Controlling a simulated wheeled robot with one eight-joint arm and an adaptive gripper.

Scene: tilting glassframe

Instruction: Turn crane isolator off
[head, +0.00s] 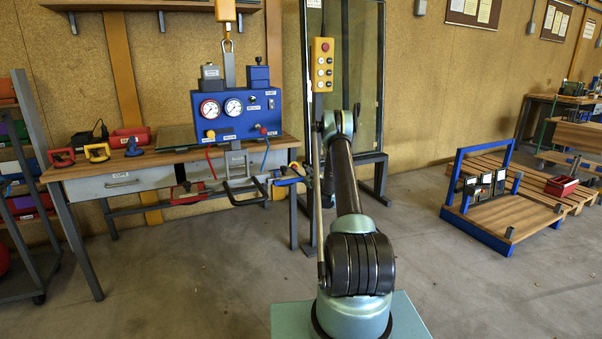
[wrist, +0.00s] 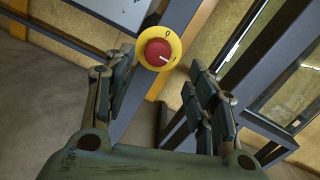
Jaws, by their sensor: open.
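The crane isolator (wrist: 158,48) shows in the wrist view as a red round knob on a yellow disc, mounted on a grey post. A "0" is marked near the top of the disc. The white line on the knob points to the lower right, away from the "0". My gripper (wrist: 160,82) is open and empty, with one finger to the left of the knob and one to the right, lower in the picture. No contact with the knob is visible.
A workbench (head: 122,178) with a blue gauge box (head: 237,112) stands to the left. A yellow crane pendant (head: 323,64) hangs above the arm, near a tall glass frame (head: 367,75). A wooden pallet with a blue frame (head: 500,215) lies on the right. Open floor lies between.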

